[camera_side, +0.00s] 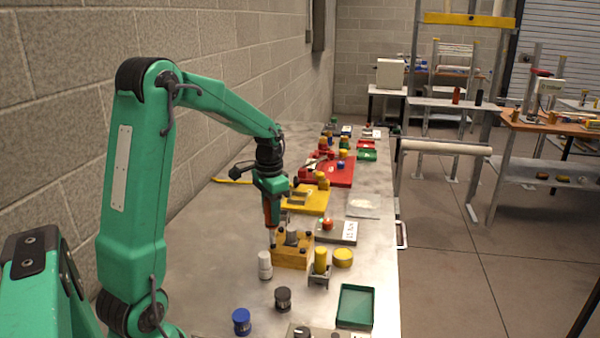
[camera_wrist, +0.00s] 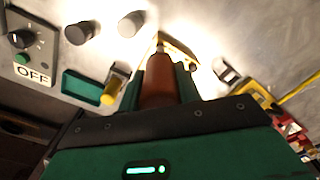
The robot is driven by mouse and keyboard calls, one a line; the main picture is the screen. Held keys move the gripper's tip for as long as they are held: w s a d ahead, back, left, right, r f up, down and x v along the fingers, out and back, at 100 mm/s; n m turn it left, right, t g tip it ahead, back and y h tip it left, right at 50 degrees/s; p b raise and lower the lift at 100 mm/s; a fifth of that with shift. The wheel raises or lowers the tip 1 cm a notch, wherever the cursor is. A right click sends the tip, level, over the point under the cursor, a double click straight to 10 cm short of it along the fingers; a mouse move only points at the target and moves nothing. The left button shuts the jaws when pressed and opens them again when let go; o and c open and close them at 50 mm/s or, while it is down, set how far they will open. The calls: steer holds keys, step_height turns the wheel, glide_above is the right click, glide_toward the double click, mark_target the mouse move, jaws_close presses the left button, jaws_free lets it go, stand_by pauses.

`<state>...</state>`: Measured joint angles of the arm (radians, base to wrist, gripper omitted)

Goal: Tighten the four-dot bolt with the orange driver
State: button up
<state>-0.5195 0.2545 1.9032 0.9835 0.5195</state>
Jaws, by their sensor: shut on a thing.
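My gripper (camera_side: 270,196) is shut on the orange driver (camera_side: 267,215), which points down in the side view. In the wrist view the driver's orange-brown handle (camera_wrist: 158,85) sits between my two green fingers, and its thin shaft reaches toward the wooden block. The wooden block (camera_side: 291,256) stands on the table with dark bolts at its corners and a grey part on top. The driver's tip is near the block's left side; I cannot tell whether it touches a bolt. The block shows partly in the wrist view (camera_wrist: 181,47). Dot marks on the bolts are too small to read.
A white bottle (camera_side: 265,265) stands close left of the block. A yellow cylinder in a grey holder (camera_side: 320,268), a black jar (camera_side: 283,299), a blue jar (camera_side: 241,321) and a green tray (camera_side: 356,307) are nearer. Yellow (camera_side: 307,205) and red (camera_side: 336,176) boards lie beyond.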

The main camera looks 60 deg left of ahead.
steer(key=shift+f, duration=0.6)
stand_by(2.2)
steer(key=shift+r, duration=3.55)
steer(key=shift+w+a, duration=0.1)
